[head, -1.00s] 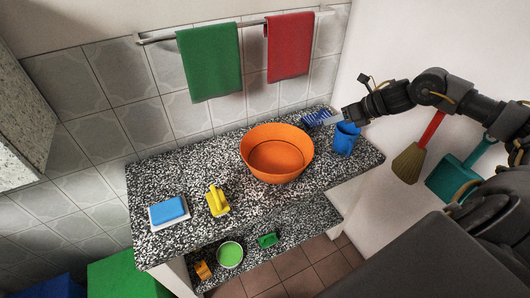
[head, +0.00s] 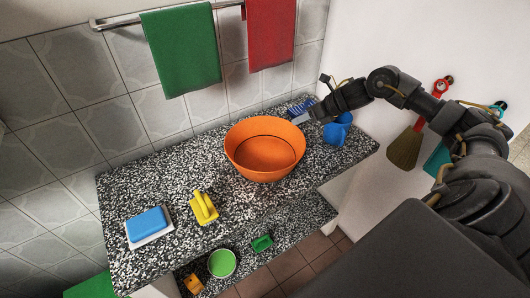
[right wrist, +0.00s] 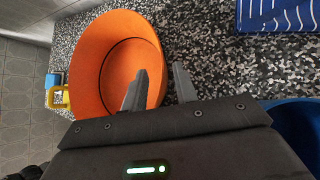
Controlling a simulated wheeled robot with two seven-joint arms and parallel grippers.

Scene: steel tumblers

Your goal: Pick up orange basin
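The orange basin (head: 265,150) stands upright and empty on the speckled counter (head: 165,180) in the head view. My right gripper (head: 300,118) is just right of the basin's rim, above the counter. In the right wrist view the basin (right wrist: 95,65) fills the left-middle. The two fingers of my right gripper (right wrist: 160,85) are apart, one overlapping the basin's near wall in the picture and the other over the counter outside it. Nothing is between them that I can see gripped; contact with the rim cannot be told. My left gripper is not in view.
A yellow brush (head: 203,208) and blue sponge (head: 147,222) lie left. Towels (head: 180,50) hang behind. A green bowl (head: 222,263) sits on the lower shelf.

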